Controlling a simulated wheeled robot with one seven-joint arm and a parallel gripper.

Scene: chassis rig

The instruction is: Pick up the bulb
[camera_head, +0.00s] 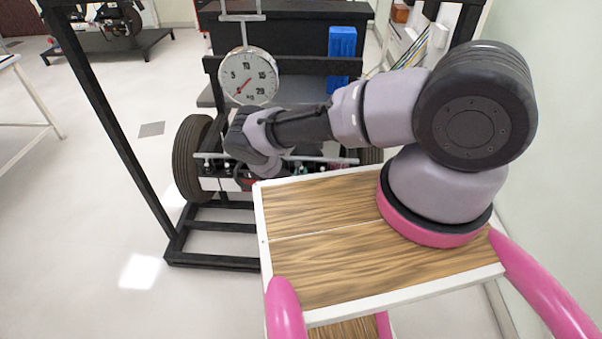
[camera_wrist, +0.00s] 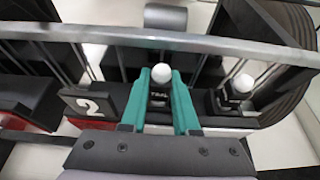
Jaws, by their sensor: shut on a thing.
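In the wrist view, my gripper (camera_wrist: 160,82) has its two teal fingers closed on the sides of a round white bulb (camera_wrist: 161,72). The bulb's dark base, with small lettering, shows between the fingers. A second white bulb (camera_wrist: 243,84) stands upright in a dark holder to the right, apart from the fingers. I cannot tell whether the held bulb is still seated in a holder. In the head view, my arm reaches left over the chassis rig (camera_head: 208,184) and its wrist hides most of the grasp.
A grey bar (camera_wrist: 200,43) crosses just beyond the fingers. A plate marked 2 (camera_wrist: 90,104) is to their left, and a black tyre (camera_wrist: 290,50) is at the right. In the head view, a dial scale (camera_head: 248,77) hangs above the rig, with a blue block (camera_head: 341,55) behind.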

